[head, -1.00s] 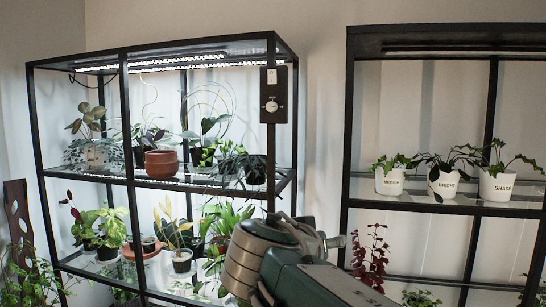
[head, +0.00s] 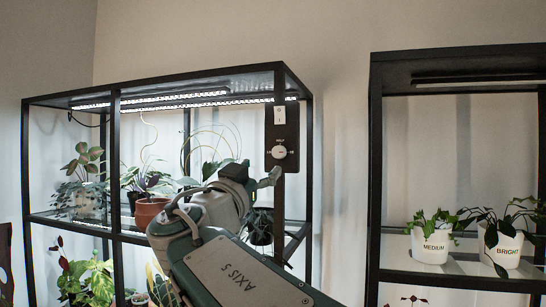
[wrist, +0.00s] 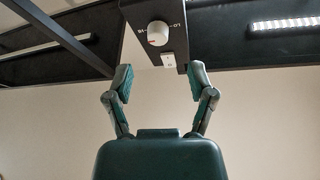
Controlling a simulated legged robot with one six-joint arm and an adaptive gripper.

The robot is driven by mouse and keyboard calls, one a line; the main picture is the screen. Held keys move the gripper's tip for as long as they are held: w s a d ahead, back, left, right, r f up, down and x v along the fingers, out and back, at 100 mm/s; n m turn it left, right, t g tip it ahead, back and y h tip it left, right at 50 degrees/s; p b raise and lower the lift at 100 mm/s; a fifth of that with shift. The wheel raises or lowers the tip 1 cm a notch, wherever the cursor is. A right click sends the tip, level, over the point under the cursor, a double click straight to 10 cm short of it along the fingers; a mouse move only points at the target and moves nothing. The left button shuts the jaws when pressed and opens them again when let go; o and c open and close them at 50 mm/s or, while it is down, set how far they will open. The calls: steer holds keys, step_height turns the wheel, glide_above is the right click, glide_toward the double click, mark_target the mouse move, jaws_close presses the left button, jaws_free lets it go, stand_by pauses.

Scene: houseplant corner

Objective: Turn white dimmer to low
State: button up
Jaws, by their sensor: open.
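The white dimmer is a round knob (head: 279,152) on a black panel (head: 281,122) fixed to the front right post of the left shelf. In the wrist view the knob (wrist: 158,33) shows at the top, upside down, between small marks on either side. My gripper (head: 258,176) is just below the knob in the head view. In the wrist view my gripper (wrist: 160,80) has its two fingers spread, one to each side below the knob, with nothing between them. It appears apart from the knob.
A small white switch (head: 280,115) sits above the knob on the same panel. Potted plants, including a terracotta pot (head: 150,211), stand on the left shelf behind my arm. A right shelf (head: 400,268) holds white pots labelled MEDIUM (head: 430,246) and BRIGHT (head: 503,250). Bare wall lies between the shelves.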

mark_target(276, 154)
steer(key=x, duration=0.6)
steer(key=shift+w+d+r, duration=0.1)
steer(key=shift+w+d, duration=0.05)
steer(key=shift+w, duration=0.05)
steer(key=shift+s, duration=0.1)
jaws_close()
